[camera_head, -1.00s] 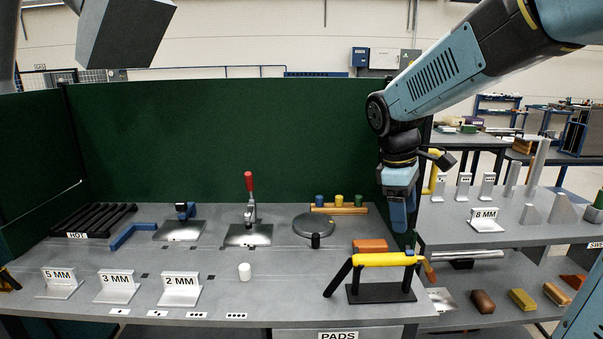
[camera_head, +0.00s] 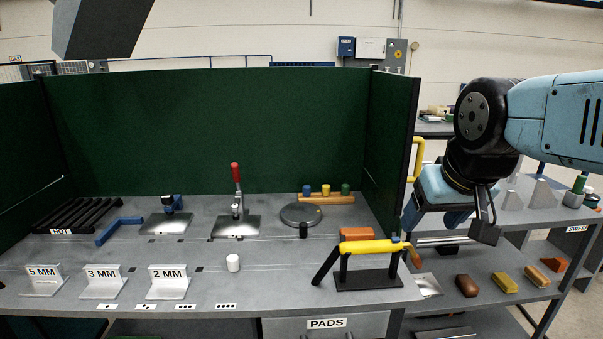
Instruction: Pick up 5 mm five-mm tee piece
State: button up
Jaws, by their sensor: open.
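The 5 mm tee piece (camera_head: 42,282) is a pale grey metal piece with a flat base and an upright plate marked "5 MM". It stands upright at the front left of the grey bench, the leftmost of three similar pieces. My gripper (camera_head: 455,218) is at the right, past the bench's right end, far from the tee piece. It is open and points down, with nothing seen between its fingers.
The 3 MM piece (camera_head: 103,284) and 2 MM piece (camera_head: 168,283) stand to its right. A dark rack marked HOT (camera_head: 80,213) lies behind. A green screen (camera_head: 215,130) closes the back.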

aim_at(46, 279)
jog(key=z, duration=1)
jog(key=i, duration=0.1)
jog(key=u, duration=2.8)
jog(key=k, duration=0.85)
jog(key=u, duration=0.2)
jog(key=i, duration=0.8)
